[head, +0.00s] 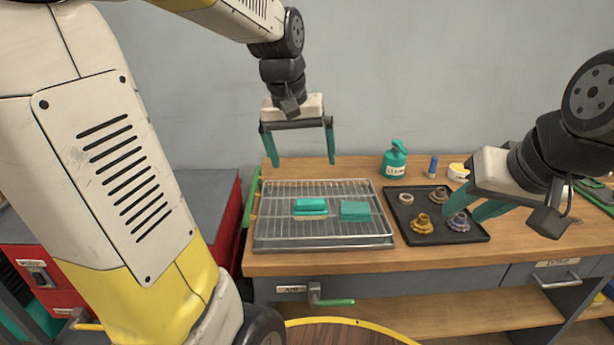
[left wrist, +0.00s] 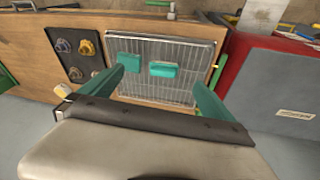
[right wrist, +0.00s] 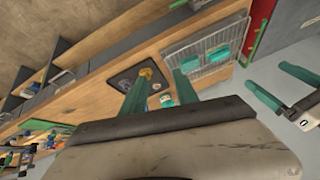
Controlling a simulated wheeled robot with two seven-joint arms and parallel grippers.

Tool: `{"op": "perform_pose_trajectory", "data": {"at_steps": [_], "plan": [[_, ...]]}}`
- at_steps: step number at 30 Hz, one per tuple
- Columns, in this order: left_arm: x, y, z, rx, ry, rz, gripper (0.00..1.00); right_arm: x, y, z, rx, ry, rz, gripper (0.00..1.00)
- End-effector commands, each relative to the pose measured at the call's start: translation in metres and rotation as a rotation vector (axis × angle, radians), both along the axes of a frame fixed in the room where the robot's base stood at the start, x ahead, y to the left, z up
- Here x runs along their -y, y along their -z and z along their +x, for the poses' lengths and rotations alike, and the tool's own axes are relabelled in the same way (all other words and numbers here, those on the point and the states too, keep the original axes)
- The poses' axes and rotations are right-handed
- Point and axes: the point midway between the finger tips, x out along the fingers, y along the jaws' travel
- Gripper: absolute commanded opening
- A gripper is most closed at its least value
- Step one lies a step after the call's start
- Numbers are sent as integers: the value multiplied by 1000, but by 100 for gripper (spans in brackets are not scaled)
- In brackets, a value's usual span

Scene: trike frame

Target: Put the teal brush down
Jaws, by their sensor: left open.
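The teal brush (head: 311,206), with tan bristles beneath it, lies on the wire rack (head: 275,190) over a metal tray. A plainer teal block (head: 355,211) lies to its right on the same rack. In the left wrist view, the brush (left wrist: 163,69) and the block (left wrist: 129,61) show beyond the fingers. My left gripper (head: 302,163) is open and empty, above and behind the brush, apart from it. My right gripper (head: 466,210) has its fingers apart and empty, over the right side of the black tray.
The black tray (head: 412,235) holds several gear-like parts. A teal spray bottle (head: 394,160), a blue cylinder (head: 432,166) and a white tub (head: 458,172) stand behind it on the wooden bench (head: 330,262). A red cabinet (head: 222,225) stands left of the bench.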

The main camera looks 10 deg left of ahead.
Motion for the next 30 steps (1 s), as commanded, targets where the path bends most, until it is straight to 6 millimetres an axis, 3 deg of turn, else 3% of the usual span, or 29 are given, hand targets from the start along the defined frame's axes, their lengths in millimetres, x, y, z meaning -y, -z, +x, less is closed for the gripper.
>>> {"op": "perform_pose_trajectory", "data": {"at_steps": [1,6,12,26,30], "plan": [[1,-8,-23,49,22,-9,100,0,0,0,0,0,0,36],[8,-15,-82,188,96,-25,100,0,0,0,0,0,0,36],[13,-9,-120,290,148,-29,100,0,0,0,0,0,0,36],[14,-6,-128,312,160,-28,100,0,0,0,0,0,0,36],[14,-6,-128,312,159,-28,100,0,0,4,-11,1,-2,62]]}}
